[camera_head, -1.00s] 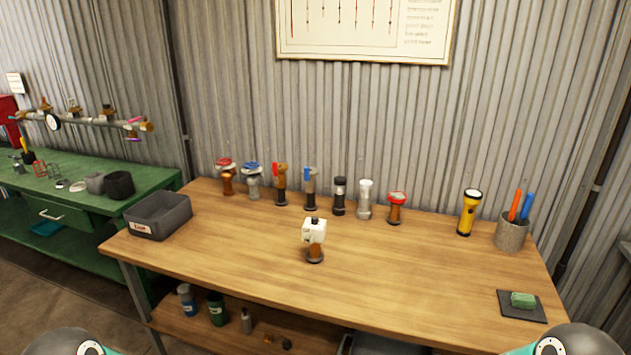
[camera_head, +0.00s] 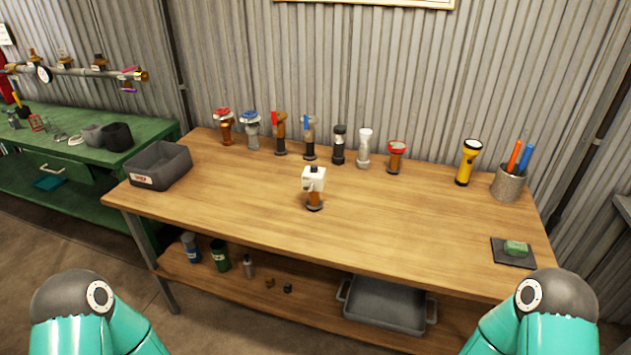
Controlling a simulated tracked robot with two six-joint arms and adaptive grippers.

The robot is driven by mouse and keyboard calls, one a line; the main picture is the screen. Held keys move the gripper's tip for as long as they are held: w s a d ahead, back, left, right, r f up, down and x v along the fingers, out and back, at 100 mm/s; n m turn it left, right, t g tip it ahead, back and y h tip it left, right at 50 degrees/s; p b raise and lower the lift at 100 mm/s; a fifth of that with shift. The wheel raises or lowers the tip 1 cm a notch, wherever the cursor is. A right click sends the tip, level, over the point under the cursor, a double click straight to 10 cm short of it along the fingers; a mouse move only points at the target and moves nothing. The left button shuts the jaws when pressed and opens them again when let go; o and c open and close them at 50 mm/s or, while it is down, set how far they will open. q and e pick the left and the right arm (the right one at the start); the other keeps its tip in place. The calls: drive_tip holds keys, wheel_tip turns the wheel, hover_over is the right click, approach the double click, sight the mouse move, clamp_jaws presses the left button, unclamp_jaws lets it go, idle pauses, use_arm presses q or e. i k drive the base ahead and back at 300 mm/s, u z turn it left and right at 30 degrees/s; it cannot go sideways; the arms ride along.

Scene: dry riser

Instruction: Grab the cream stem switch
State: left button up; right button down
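The cream stem switch (camera_head: 314,180) stands upright near the middle of the wooden table (camera_head: 250,200). It has a cream, box-like head on a brown stem with a dark round foot. It stands apart from the row of valves behind it. Neither of my grippers shows in the head view. Only teal and grey parts of my two arms show, at the bottom left and bottom right corners, well in front of the table.
Several valves with red, blue, black and white tops, such as a red-topped one (camera_head: 396,156), line the back. A grey bin (camera_head: 160,166) is at left. A yellow flashlight (camera_head: 468,162), pen cup (camera_head: 508,182) and green sponge (camera_head: 515,248) are at right. The table front is clear.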

sight(314, 204)
drive_tip(key=z, duration=0.05)
drive_tip(key=k, duration=0.6)
drive_tip(key=u, duration=0.55)
drive_tip(key=i, duration=1.65)
drive_tip(key=z, duration=0.05)
